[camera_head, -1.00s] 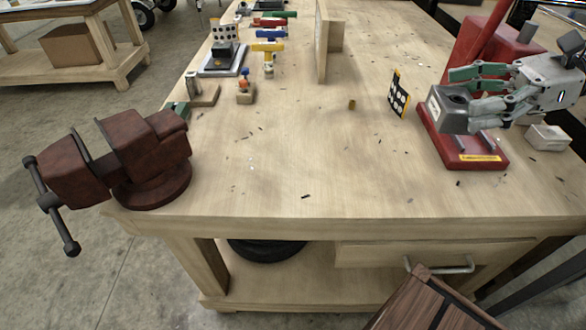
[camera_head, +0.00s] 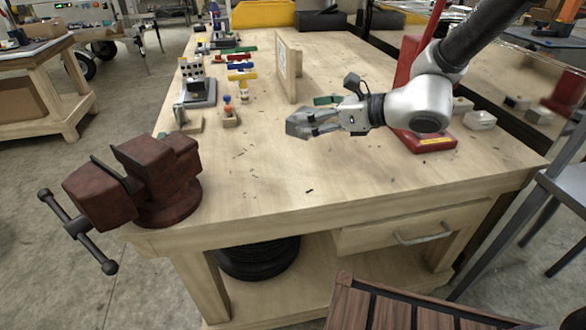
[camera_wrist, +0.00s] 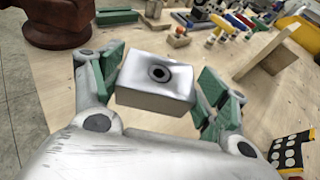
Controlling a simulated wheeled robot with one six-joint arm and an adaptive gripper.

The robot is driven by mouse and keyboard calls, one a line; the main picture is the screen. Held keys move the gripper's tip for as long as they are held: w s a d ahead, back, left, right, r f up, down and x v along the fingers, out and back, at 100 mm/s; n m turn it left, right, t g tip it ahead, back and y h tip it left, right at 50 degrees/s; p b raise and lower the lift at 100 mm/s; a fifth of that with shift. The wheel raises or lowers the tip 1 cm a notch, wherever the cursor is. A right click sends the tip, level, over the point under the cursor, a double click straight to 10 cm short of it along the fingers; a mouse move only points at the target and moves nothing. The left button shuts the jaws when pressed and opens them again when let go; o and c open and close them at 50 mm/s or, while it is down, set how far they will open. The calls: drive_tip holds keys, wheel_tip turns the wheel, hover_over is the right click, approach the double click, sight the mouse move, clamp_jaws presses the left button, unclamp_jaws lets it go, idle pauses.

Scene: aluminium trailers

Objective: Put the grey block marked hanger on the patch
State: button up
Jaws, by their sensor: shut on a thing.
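My gripper (camera_head: 325,119) is shut on a grey metal block (camera_head: 300,125) and holds it above the middle of the workbench (camera_head: 270,165). The wrist view shows the block (camera_wrist: 150,97) between the green finger pads, with a dark round hole in its top face. I cannot read any marking on it. I cannot make out a patch for certain in either view.
A rusty red vise (camera_head: 155,175) stands at the bench's front left corner. Several small tools line the left side, and an upright wooden board (camera_head: 288,65) stands behind my gripper. A red stand (camera_head: 428,138) and a pale small block (camera_head: 480,121) are at right. The front middle is clear.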

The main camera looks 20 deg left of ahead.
drive_tip(key=f, duration=0.5)
drive_tip(key=shift+w+d+f, duration=0.15)
drive_tip(key=shift+w+f, duration=0.2)
drive_tip(key=shift+f, duration=2.45)
drive_tip(key=shift+f, duration=0.1)
drive_tip(key=o, duration=1.4)
drive_tip(key=shift+c, duration=0.2)
